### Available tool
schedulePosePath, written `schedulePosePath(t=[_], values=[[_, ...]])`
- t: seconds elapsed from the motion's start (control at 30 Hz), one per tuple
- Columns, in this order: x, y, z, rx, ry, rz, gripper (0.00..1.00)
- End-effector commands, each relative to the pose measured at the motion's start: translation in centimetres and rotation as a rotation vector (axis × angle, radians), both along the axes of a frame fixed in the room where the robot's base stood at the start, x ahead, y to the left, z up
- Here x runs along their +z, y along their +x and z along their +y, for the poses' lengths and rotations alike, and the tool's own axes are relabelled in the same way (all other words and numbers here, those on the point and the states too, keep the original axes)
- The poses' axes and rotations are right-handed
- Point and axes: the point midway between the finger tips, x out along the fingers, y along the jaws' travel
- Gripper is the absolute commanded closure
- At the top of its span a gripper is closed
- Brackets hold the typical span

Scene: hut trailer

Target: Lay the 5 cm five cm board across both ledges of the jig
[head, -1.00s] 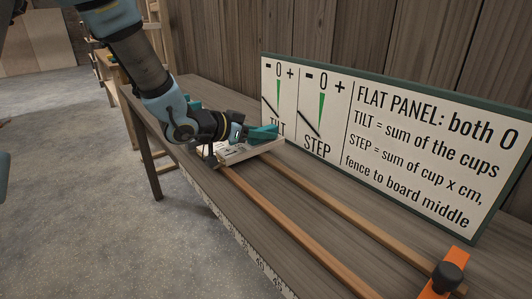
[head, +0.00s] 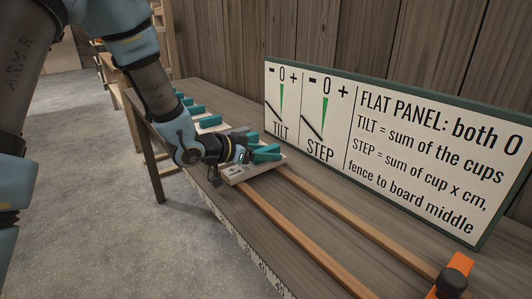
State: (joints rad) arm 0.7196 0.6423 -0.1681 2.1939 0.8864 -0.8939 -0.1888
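The jig's two long wooden ledges (head: 307,234) run along the bench toward the lower right. A pale board (head: 268,169) with dark marks lies or hovers over their far-left end; I cannot tell if it touches both, and its number is too small to read. My gripper (head: 254,154) is right at this board, beside the teal pieces on its top. The fingertips merge with the teal shapes, so I cannot tell whether they are closed on a handle. My arm comes down from the upper left and hides part of the bench behind.
More pale boards with teal pieces (head: 209,121) stand in a row toward the bench's far end. A sign with TILT and STEP dials (head: 390,140) stands at the back. An orange clamp (head: 452,278) is at lower right. The ledges between are bare.

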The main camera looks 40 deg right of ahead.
Motion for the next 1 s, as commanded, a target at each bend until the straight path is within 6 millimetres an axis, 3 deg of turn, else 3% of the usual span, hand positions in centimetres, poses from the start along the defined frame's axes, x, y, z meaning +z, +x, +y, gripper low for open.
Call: schedulePosePath(t=[0.37, 0.8, 1.0], values=[[0.5, 0.1, 0.5, 0.001, 0.0, 0.0, 0.4], [3.7, 0.6, 8.4, 0.002, -0.001, -0.002, 0.4], [4.6, 0.7, 10.6, 0.002, 0.0, -0.001, 0.4]])
